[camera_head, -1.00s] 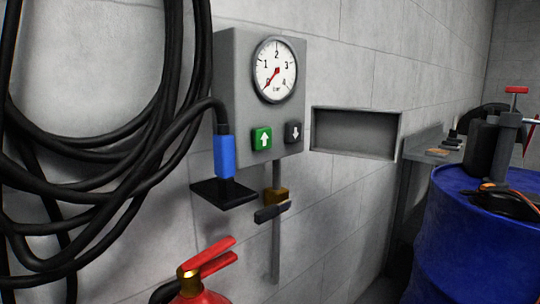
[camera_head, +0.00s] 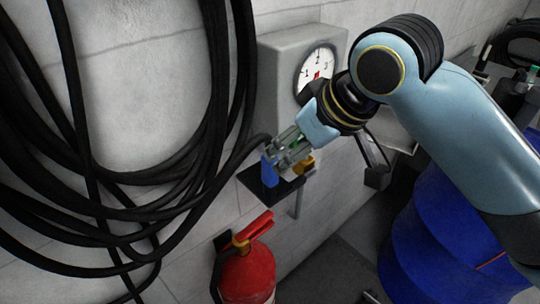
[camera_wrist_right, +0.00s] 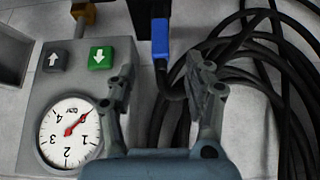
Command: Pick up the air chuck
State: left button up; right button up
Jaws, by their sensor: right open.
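The blue air chuck (camera_head: 269,171) stands upright on a small black shelf (camera_head: 262,194) below the grey gauge box (camera_head: 280,70). A black hose runs to it. The right wrist view also shows the chuck (camera_wrist_right: 160,38), just beyond the fingertips and lined up with the gap between them. My right gripper (camera_head: 279,157) reaches in from the right beside the chuck and partly covers it in the head view. In the right wrist view the gripper (camera_wrist_right: 161,72) is open, with nothing between its fingers. My left gripper is in neither view.
Coils of black hose (camera_head: 215,120) hang on the wall to the left. A red fire extinguisher (camera_head: 248,275) stands below the shelf. A blue drum (camera_head: 410,245) stands at the lower right. A brass valve (camera_head: 304,165) sits close to the right of the chuck.

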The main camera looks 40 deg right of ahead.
aim_at(270, 169)
jog(key=shift+p+x, duration=0.7)
jog(key=shift+x, duration=4.55)
jog(key=shift+a+r, duration=0.1)
grip_shut()
